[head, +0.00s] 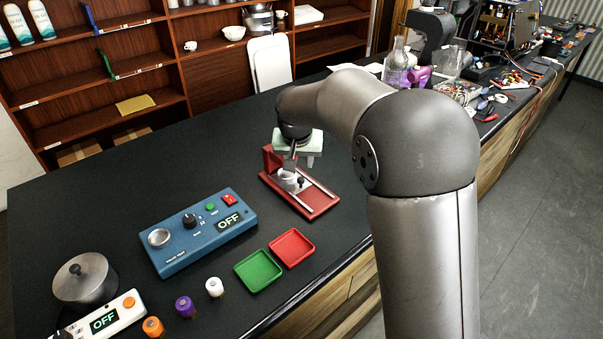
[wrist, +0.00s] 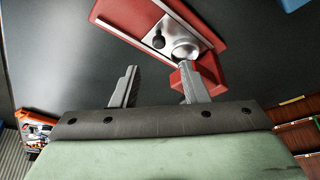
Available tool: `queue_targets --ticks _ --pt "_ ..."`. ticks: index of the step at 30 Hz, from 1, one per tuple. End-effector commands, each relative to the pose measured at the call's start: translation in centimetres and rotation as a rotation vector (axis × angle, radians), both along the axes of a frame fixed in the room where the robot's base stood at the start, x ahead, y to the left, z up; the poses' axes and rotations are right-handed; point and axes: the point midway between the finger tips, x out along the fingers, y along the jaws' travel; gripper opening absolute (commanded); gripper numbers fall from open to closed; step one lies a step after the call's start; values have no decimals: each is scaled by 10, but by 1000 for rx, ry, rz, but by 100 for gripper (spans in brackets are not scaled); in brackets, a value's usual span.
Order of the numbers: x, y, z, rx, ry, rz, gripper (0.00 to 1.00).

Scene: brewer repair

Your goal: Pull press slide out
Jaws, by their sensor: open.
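The red press (head: 318,203) stands on the black counter and its base also shows in the wrist view (wrist: 215,18). Its silver slide (head: 303,189) lies along the base, with a small dark knob; the slide plate (wrist: 145,20) and knob (wrist: 158,42) show in the wrist view, beside a round silver part (wrist: 185,49). My gripper (head: 299,158) is above the back of the press, fingers pointing down. In the wrist view my gripper (wrist: 157,80) is open and empty; one finger overlaps the red upright (wrist: 207,72), contact unclear. The knob lies beyond the fingertips.
A blue tester box (head: 180,250) reading OFF is left of the press. A green tray (head: 258,270) and a red tray (head: 292,247) lie in front. Small orange, purple and white capped pieces and a pot (head: 85,280) are front left. Counter behind the tester is clear.

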Motion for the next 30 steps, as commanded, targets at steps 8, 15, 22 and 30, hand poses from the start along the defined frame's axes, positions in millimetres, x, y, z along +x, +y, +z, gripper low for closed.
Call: queue_targets --ticks 8,15,22,30 --pt "22 -1 -54 -1 4 0 41" --pt "34 -1 -81 0 1 0 41" --pt "36 -1 -88 0 0 0 41" --pt "36 -1 -87 0 0 0 7"
